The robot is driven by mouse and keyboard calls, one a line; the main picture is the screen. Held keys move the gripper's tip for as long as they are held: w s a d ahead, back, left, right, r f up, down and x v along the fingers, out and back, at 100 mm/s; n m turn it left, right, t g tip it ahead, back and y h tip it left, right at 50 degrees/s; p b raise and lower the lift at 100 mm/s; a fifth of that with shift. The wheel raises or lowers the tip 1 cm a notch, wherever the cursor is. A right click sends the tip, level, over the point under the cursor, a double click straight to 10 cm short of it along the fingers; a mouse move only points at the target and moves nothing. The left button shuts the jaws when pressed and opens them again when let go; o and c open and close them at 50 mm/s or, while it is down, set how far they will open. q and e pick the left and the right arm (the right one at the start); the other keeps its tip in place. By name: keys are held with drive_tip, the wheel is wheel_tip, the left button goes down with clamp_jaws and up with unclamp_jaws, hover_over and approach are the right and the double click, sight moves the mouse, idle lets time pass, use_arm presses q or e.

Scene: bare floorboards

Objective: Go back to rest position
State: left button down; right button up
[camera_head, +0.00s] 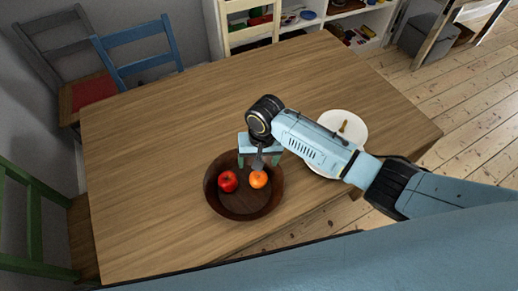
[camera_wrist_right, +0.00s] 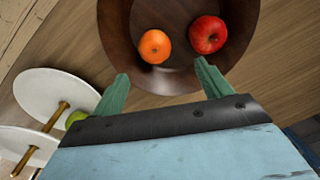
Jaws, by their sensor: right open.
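My right gripper (camera_head: 258,158) is open and empty; it also shows in the right wrist view (camera_wrist_right: 162,72). It hangs over the far rim of a dark brown bowl (camera_head: 240,206), which also shows in the right wrist view (camera_wrist_right: 118,42). A red apple (camera_head: 228,181) and an orange (camera_head: 258,179) lie apart inside the bowl. The right wrist view shows the same apple (camera_wrist_right: 207,34) and orange (camera_wrist_right: 155,46) beyond the fingertips, with neither between them. My left gripper is not in view.
The bowl stands on a wooden table (camera_head: 150,170). A white tiered plate stand (camera_head: 352,124) is to the right, partly behind my arm; a green fruit (camera_wrist_right: 76,118) shows there. Chairs (camera_head: 140,52) and shelves (camera_head: 305,20) stand beyond. The table's left half is clear.

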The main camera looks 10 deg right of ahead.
wheel_tip(320, 180, up, 4)
drive_tip(key=shift+d+f, duration=0.1)
drive_tip(key=shift+d, duration=0.05)
drive_tip(key=shift+s, duration=0.1)
